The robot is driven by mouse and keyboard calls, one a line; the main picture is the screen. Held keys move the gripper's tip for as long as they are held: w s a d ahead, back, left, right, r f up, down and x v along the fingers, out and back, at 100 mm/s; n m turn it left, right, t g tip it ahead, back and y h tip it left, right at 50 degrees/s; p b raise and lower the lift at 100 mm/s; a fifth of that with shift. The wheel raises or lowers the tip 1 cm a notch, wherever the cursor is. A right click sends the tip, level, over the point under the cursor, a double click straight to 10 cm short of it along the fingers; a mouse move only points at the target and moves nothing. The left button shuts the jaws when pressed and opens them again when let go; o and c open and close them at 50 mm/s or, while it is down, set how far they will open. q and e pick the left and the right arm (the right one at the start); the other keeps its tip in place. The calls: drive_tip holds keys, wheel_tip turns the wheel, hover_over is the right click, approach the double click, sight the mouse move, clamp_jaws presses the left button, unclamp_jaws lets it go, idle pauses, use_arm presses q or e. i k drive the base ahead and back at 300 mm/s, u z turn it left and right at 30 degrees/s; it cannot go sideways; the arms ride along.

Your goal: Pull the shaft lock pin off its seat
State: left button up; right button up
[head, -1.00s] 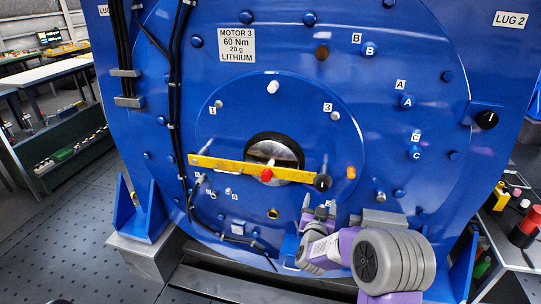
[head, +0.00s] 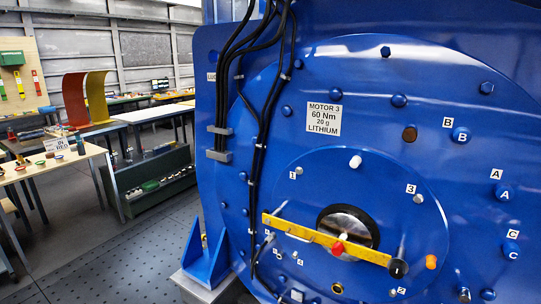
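The blue motor (head: 330,190) fills the right of the head view. A yellow bar (head: 300,230) lies across its round shaft opening (head: 360,222), sloping down to the right. A red knob (head: 338,248) sits at the middle of the bar and a black knob (head: 398,268) at its right end. I cannot tell which of these is the shaft lock pin. An orange plug (head: 431,262) sits right of the black knob. Neither of my grippers is in view.
Black cables (head: 262,130) run down the motor's left side. A blue bracket (head: 207,250) stands at its lower left. Several benches stand at the left, one with a red curved panel (head: 75,100) and a yellow one (head: 97,97). The dark floor (head: 110,255) between is clear.

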sight(337, 249)
drive_tip(key=k, duration=0.65)
drive_tip(key=z, duration=0.4)
drive_tip(key=i, duration=1.3)
drive_tip(key=u, duration=0.5)
